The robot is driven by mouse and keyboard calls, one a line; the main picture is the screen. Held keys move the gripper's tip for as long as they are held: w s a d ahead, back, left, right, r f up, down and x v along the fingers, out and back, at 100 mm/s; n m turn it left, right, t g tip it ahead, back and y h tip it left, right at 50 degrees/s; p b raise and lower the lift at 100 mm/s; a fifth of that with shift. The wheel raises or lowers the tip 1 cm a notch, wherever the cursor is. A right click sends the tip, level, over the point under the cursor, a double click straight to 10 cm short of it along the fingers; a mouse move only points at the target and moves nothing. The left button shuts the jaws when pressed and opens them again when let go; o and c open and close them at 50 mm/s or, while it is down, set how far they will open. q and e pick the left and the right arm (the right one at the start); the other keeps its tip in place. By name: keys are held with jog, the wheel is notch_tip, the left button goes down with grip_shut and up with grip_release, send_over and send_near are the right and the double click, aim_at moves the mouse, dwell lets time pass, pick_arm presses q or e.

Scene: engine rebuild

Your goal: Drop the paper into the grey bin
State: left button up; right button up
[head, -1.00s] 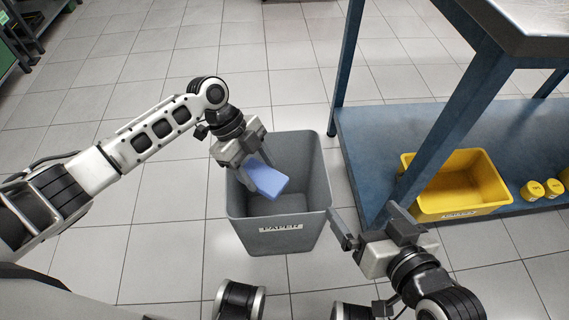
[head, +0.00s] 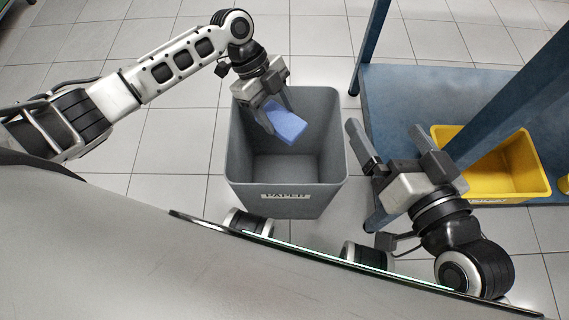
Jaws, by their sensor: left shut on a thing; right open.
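The paper (head: 286,124) is a blue, folded-looking piece. My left gripper (head: 274,115) is shut on it and holds it over the opening of the grey bin, toward its back left. The grey bin (head: 286,198) stands on the floor in the middle of the view, with a label on its front reading PAPER. The part of its inside that shows looks empty. My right gripper (head: 388,148) is open and empty, to the right of the bin and apart from it.
A blue workbench (head: 400,95) with a low shelf stands at the right. A yellow bin (head: 500,170) sits on that shelf, partly behind a bench leg. The tiled floor to the left of the grey bin is clear.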

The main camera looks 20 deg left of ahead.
pick_arm(q)
jog(key=o, duration=1.1)
jog(key=p+v, duration=0.2)
jog(key=v, duration=0.3)
jog(key=shift+w+a+r, duration=0.1)
jog(key=shift+r, duration=0.15)
jog(key=p+v, duration=0.3)
jog(key=v, duration=0.7)
jog(key=shift+r, duration=0.15)
pick_arm(e)
jog(key=shift+s+d+f+n+g+h, duration=0.15)
jog(key=shift+d+f+n+g+h, duration=0.15)
jog(key=shift+d+f+g+h, duration=0.2)
jog(key=shift+s+d+f+n+g+h, duration=0.1)
jog(key=shift+d+f+n+g+h, duration=0.25)
jog(key=shift+f, duration=0.2)
pick_arm(q)
jog(key=shift+a, duration=0.1)
pick_arm(e)
jog(key=shift+w+a+r, duration=0.1)
jog(key=shift+w+r, duration=0.1)
jog(key=shift+w, duration=0.05)
